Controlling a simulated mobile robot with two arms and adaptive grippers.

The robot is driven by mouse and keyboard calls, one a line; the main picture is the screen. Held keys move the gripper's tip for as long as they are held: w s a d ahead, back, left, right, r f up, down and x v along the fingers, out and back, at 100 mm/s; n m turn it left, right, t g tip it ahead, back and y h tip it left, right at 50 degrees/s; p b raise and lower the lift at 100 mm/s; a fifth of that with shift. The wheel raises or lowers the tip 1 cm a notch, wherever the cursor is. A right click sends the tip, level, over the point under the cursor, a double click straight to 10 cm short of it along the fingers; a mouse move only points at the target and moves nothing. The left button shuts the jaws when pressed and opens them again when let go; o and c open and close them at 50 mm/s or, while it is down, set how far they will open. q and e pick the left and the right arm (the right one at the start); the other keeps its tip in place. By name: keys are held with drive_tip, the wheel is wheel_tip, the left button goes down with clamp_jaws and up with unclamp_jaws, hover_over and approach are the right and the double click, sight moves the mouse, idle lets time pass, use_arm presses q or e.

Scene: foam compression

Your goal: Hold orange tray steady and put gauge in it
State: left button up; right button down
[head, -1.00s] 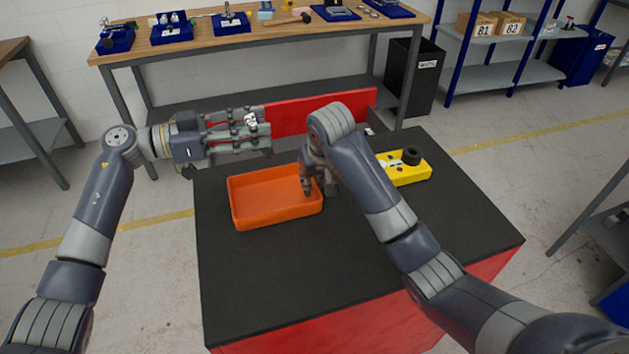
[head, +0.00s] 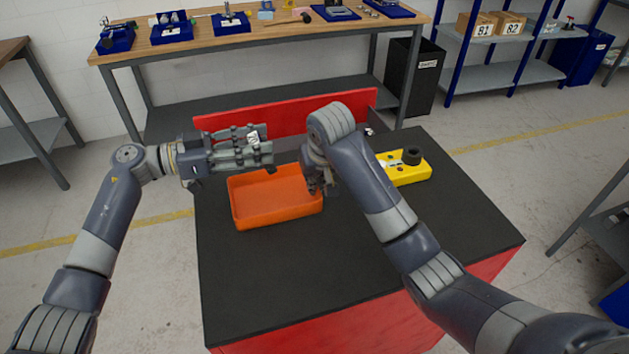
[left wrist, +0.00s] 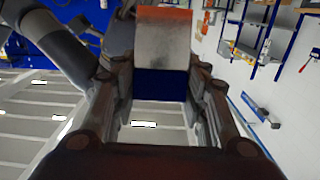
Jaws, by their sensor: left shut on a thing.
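The orange tray (head: 268,217) lies on the black top of the red cart. My left gripper (head: 262,148) is shut and points right, above the tray's far edge. It holds a small white-and-dark thing, probably the gauge (head: 252,137), partly hidden by the fingers. My right gripper (head: 319,183) points down at the tray's right wall. Its forearm hides much of it, so its grip is unclear.
A yellow block with a black knob (head: 405,168) lies on the cart top (head: 300,285), right of my right arm. A red panel (head: 290,118) stands at the cart's back. The cart top in front of the tray is clear. A workbench (head: 270,32) stands behind.

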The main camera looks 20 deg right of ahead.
use_arm(q)
wheel_tip(320, 180, down, 6)
drive_tip(key=shift+f, duration=0.15)
idle(0.7)
drive_tip(key=o, duration=1.5)
drive_tip(key=a, duration=1.2)
drive_tip(key=shift+s+r, duration=0.2)
drive_tip(key=shift+s, duration=0.1)
